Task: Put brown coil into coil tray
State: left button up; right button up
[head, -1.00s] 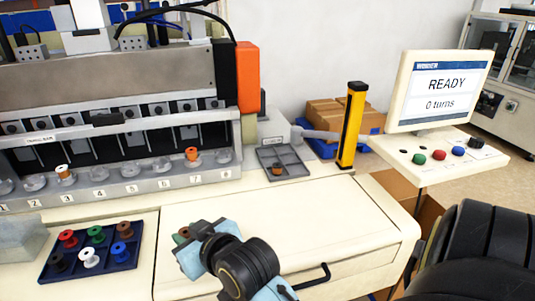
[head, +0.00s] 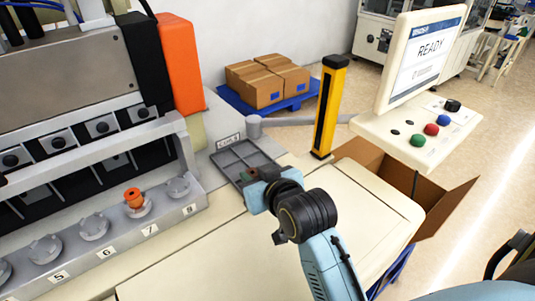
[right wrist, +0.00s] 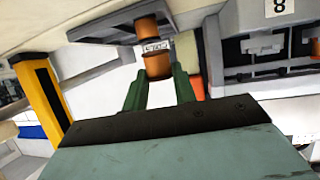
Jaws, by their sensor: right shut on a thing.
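The grey coil tray (head: 228,158) with several compartments lies on the bench beside the machine. My right gripper (head: 254,180) is over its near right part, and hides some of it. In the right wrist view the green fingers (right wrist: 158,88) are shut on a brown coil (right wrist: 158,57) at their tips. Another brown coil (right wrist: 148,28) stands in the tray, just beyond the held one. In the head view the held coil is mostly hidden, so I cannot tell whether it touches the tray. My left gripper is not in view.
A yellow and black post (head: 329,105) stands right of the tray. The display (head: 425,60) and button panel are farther right. The bench top in front is clear.

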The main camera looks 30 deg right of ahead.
pick_arm(q)
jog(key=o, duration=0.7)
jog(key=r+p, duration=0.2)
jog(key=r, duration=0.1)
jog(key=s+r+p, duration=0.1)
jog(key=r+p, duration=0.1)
jog(key=p, duration=0.1)
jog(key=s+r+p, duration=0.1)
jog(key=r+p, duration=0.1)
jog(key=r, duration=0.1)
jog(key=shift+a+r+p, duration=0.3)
jog(key=shift+p, duration=0.05)
pick_arm(e)
jog(key=w+d+r+m+h, duration=0.1)
jog(key=w+d+r, duration=0.55)
jog(key=w, duration=0.35)
send_over(260, 153)
jog(key=s+a, duration=0.3)
jog(key=s, duration=0.1)
jog(key=shift+s+d+f+b, duration=0.1)
jog(key=shift+d+f+b, duration=0.05)
jog(key=shift+f, duration=2.15)
jog(key=shift+s+d+f+b, duration=0.1)
jog(key=shift+f+b, duration=0.05)
jog(key=shift+f, duration=2.15)
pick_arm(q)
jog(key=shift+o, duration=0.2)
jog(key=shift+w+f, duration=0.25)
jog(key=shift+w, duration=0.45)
